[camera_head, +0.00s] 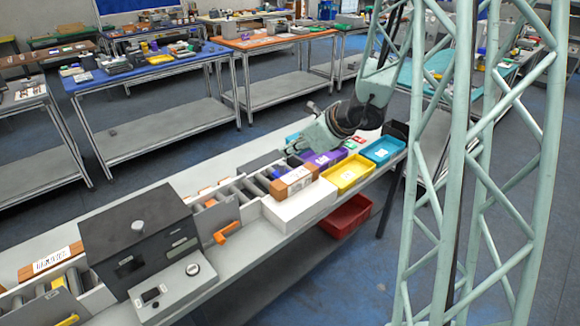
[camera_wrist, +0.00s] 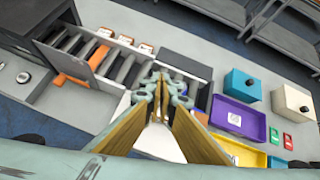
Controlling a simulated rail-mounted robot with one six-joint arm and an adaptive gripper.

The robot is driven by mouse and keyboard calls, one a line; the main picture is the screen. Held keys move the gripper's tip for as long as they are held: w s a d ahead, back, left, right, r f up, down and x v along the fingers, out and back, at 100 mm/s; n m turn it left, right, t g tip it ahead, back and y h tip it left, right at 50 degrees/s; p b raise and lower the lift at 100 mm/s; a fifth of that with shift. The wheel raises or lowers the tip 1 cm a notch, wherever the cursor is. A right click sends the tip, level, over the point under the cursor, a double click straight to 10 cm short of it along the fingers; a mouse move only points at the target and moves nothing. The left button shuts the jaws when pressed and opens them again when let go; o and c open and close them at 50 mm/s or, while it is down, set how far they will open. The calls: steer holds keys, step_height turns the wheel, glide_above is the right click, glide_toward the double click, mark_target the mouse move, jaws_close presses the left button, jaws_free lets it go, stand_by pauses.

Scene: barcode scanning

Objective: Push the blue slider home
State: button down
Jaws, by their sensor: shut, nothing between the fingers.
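My gripper (camera_head: 296,148) is shut and empty above the right end of the conveyor. In the wrist view, my gripper's fingertips (camera_wrist: 163,78) meet over the rollers, beside a dark grey panel (camera_wrist: 188,65). A small blue part (camera_head: 275,173) shows among the rollers just below and left of my gripper in the head view. It may be the blue slider, but it is too small to be sure. My fingers hide part of this spot in the wrist view, and I cannot tell whether they touch it.
A dark scanner box (camera_head: 138,240) stands left, by an orange lever (camera_head: 227,232). A brown labelled package (camera_head: 293,180) sits on a white block (camera_head: 300,207). Purple (camera_wrist: 238,117), yellow (camera_head: 349,174) and teal (camera_head: 381,151) trays lie right.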

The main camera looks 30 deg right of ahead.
mark_target(290, 173)
steer(key=d+f+m+h, duration=0.1)
steer(key=d+f+m, duration=0.2)
steer(key=d+f, duration=0.2)
steer(key=shift+d+f, duration=0.15)
steer(key=shift+d, duration=0.5)
steer(key=shift+w+f, duration=0.1)
steer(key=shift+w, duration=0.1)
steer(key=shift+b+x, duration=0.65)
steer(key=shift+x, duration=4.2)
steer(key=w+a, duration=0.1)
steer(key=w, duration=0.3)
steer(key=w+a, duration=0.1)
steer(key=w, duration=0.4)
steer(key=w+a+b, duration=0.1)
steer(key=w, duration=0.4)
steer(key=shift+w, duration=0.2)
steer(key=shift+s+r, duration=0.1)
steer(key=shift+r, duration=0.1)
steer(key=p+v, duration=0.1)
steer(key=v, duration=0.8)
steer(key=shift+s+r, duration=0.2)
steer(key=shift+s, duration=0.05)
